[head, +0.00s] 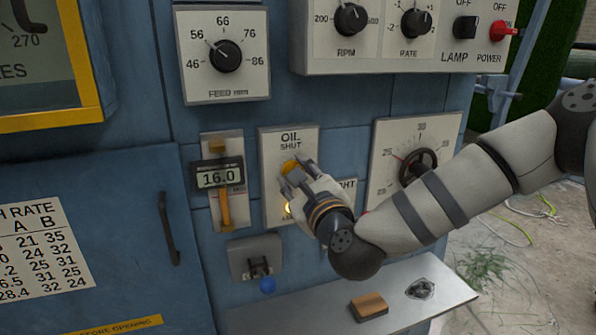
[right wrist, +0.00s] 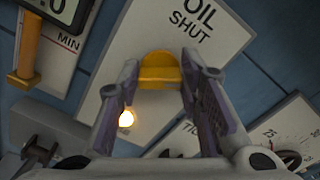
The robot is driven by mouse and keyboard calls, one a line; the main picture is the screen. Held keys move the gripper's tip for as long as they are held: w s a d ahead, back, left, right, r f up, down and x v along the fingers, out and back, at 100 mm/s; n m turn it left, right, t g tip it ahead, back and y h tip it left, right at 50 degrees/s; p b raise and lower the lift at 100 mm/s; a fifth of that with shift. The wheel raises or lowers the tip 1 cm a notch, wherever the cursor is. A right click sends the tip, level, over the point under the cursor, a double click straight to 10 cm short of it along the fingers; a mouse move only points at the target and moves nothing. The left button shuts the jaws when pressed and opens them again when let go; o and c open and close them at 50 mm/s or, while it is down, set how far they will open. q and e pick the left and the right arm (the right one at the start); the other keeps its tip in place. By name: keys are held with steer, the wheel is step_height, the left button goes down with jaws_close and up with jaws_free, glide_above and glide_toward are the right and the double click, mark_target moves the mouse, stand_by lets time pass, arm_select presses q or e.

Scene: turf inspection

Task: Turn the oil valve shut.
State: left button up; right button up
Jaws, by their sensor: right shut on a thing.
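The oil valve plate (head: 268,150) is a pale panel on the blue machine front, marked OIL and SHUT. Its yellow valve handle (head: 290,166) is partly hidden by my right gripper (head: 288,180). In the right wrist view the yellow handle (right wrist: 161,70) sits between the two fingers of my right gripper (right wrist: 155,90), just below the word SHUT. The right gripper is shut on the handle. A lit amber lamp (right wrist: 126,118) shows below the handle on the plate. My left gripper is not in view.
A slider gauge reading 16.0 (head: 220,178) is left of the plate. A dial with a handwheel (head: 417,168) stands right, behind my arm.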

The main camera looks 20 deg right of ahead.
steer(key=n+p, duration=0.1)
steer(key=n, duration=0.2)
steer(key=n+p, duration=0.1)
steer(key=n, duration=0.3)
steer(key=shift+a+r, duration=0.1)
steer(key=shift+r, duration=0.1)
arm_select(q)
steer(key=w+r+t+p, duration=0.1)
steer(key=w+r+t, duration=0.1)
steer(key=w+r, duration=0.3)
steer(key=shift+p, duration=0.3)
arm_select(e)
steer(key=shift+f+n, duration=0.15)
steer(key=shift+n, duration=0.85)
steer(key=shift+f+n, duration=0.15)
steer(key=shift+n, duration=0.85)
steer(key=o, duration=1.2)
steer(key=shift+c, duration=0.2)
steer(key=shift+f, duration=0.1)
steer(key=s, duration=1.2)
steer(key=shift+d, duration=0.25)
